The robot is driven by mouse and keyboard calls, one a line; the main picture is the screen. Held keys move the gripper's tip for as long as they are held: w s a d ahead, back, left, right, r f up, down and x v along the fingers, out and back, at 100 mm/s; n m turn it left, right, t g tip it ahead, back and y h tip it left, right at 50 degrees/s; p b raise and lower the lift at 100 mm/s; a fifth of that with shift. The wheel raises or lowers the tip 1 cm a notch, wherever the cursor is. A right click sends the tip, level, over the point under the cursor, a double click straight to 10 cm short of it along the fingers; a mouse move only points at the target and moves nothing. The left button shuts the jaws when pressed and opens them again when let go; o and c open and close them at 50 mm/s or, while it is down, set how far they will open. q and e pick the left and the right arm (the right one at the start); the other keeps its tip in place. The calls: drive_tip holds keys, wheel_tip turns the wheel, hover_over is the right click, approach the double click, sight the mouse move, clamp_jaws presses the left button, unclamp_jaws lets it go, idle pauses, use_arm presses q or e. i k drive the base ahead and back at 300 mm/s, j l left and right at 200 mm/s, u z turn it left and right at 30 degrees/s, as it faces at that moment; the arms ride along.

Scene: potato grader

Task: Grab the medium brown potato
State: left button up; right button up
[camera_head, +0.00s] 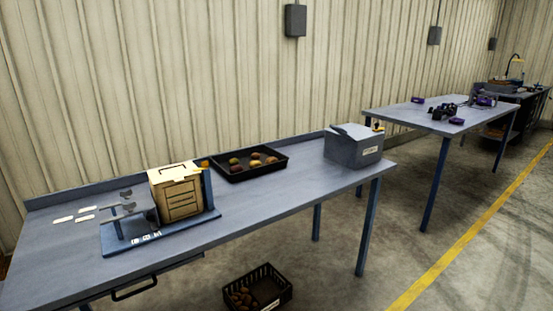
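Several potatoes lie in a black tray (277,175) at the back of the near table. Some look brown, such as a potato (255,164) near the tray's middle, and others look greenish or reddish. They are too small here to tell which one is the medium brown potato. More brown potatoes (240,297) lie in a black crate (285,291) on the floor under the table. Neither of my grippers shows in the head view.
The near table (290,204) also holds a wooden box (176,190) on a blue base with small metal plates beside it, several white labels (74,216), and a grey box (353,149) at the right. A second table (400,116) with purple items stands farther right.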

sight(271, 160)
drive_tip(key=i+l, duration=0.35)
drive_tip(key=i+l+u, duration=0.1)
drive_tip(key=i+l, duration=0.25)
drive_tip(key=l, duration=0.15)
drive_tip(key=i+l+u, duration=0.1)
drive_tip(key=i+l, duration=0.2)
drive_tip(key=l, duration=0.15)
drive_tip(key=i+l, duration=0.35)
drive_tip(key=l, duration=0.15)
